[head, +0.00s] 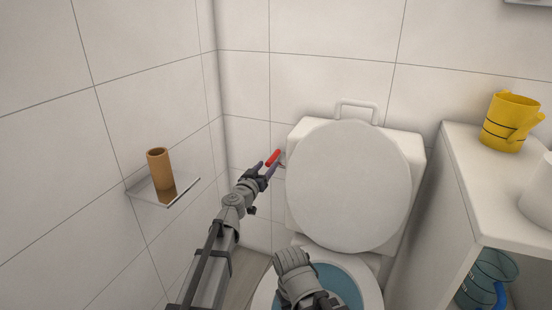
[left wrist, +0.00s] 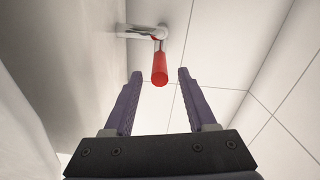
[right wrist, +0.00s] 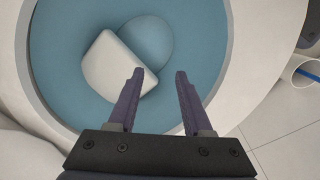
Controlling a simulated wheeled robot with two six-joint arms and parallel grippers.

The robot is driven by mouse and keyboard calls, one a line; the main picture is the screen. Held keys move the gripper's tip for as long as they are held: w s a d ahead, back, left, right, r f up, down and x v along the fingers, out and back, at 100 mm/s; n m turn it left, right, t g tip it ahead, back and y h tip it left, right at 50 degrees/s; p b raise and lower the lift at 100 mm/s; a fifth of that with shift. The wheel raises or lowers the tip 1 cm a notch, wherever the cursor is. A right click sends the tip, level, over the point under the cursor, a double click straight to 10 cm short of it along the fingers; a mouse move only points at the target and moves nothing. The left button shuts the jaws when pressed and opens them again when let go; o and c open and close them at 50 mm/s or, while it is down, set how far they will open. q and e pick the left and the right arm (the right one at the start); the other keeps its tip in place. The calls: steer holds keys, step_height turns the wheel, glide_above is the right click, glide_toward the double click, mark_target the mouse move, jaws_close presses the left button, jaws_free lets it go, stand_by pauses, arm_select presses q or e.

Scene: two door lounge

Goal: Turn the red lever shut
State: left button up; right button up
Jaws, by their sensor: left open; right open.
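The red lever (head: 273,157) sits on the left side of the white toilet tank (head: 418,150), near the wall corner. In the left wrist view the red lever (left wrist: 159,69) hangs from a metal fitting (left wrist: 142,31) and points toward the camera. My left gripper (left wrist: 157,76) is open, with the lever between and just beyond its fingertip line; I cannot tell whether they touch. In the head view my left gripper (head: 262,170) is right beside the lever. My right gripper (right wrist: 160,75) is open and empty above the toilet bowl (right wrist: 65,60).
The raised toilet lid (head: 348,185) leans against the tank. A small wall shelf (head: 180,193) with a cardboard tube (head: 159,168) is at the left. A white cabinet (head: 470,165) with a yellow mug (head: 509,122) stands at the right. A white block (right wrist: 118,64) shows in the bowl.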

mark_target(275, 156)
arm_select(q)
steer(key=x, duration=0.7)
steer(key=shift+w+d, duration=0.15)
steer(key=shift+w, duration=0.2)
steer(key=shift+c, duration=0.4)
jaws_close()
stand_by(0.7)
